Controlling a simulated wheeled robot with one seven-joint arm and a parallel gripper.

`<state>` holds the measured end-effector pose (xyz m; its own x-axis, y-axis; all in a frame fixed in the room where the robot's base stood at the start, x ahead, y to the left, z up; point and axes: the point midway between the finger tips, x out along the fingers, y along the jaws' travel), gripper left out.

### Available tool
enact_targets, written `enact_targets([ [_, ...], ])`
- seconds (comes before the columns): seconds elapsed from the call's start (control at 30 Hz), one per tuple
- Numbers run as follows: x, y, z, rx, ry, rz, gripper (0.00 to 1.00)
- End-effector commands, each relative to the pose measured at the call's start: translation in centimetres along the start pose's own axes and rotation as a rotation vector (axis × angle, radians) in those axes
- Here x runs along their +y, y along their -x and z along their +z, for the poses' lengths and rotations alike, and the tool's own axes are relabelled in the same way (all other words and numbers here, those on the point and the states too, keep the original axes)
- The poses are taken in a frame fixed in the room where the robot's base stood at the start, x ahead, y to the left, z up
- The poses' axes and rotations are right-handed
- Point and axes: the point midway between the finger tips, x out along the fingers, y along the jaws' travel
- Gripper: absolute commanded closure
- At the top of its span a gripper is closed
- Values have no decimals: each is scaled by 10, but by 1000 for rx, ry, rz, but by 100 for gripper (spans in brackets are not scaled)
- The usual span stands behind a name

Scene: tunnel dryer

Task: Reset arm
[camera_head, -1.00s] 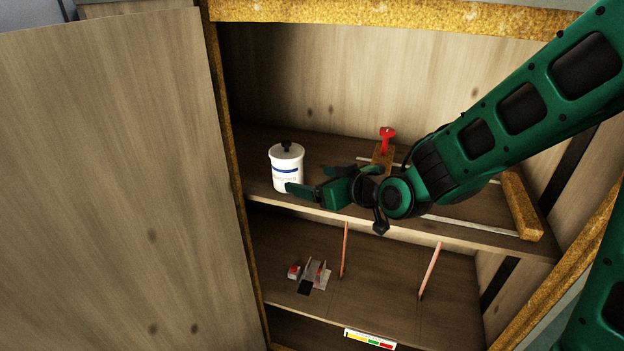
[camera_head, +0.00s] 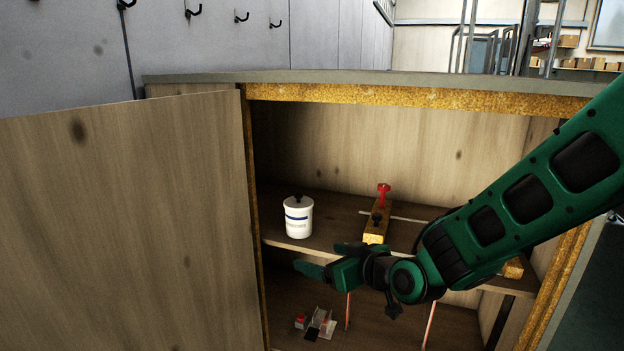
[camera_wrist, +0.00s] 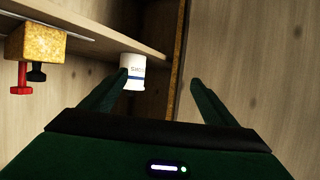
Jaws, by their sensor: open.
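My gripper (camera_head: 322,258) is green and open, with nothing between its fingers. In the head view it is in front of the cabinet's upper shelf (camera_head: 335,220), below and to the right of a white lidded canister (camera_head: 299,220). In the wrist view the two fingers (camera_wrist: 160,95) are spread apart. The canister (camera_wrist: 133,72) shows beyond the left finger, and the finger partly covers it. My arm crosses the right part of the cabinet and hides some of the shelf.
A wooden block with a red-handled clamp (camera_head: 376,225) is on the upper shelf. Small red and grey items (camera_head: 318,324) lie on the lower shelf, near thin reddish rods. The open cabinet door (camera_head: 130,220) is at the left. The cabinet top (camera_head: 400,80) is above.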

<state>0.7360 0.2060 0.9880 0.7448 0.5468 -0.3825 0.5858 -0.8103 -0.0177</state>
Motion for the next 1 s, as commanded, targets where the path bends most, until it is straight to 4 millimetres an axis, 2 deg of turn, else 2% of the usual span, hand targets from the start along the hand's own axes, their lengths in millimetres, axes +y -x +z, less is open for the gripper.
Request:
enact_targets([
  [0.07,-2,-1,0,0,1,-2,19],
  [0.27,26,14,13,-91,-14,42,19],
  [0.47,59,40,31,-197,-44,103,19],
  [0.57,80,59,43,-261,-72,145,19],
  [0.67,106,87,59,-344,-116,204,19],
  [0.77,136,129,80,-452,-191,283,19],
  [0.9,167,206,116,-618,-345,410,19],
  [0.97,173,241,130,-686,-423,461,19],
  [1.0,175,264,140,-728,-479,494,19],
])
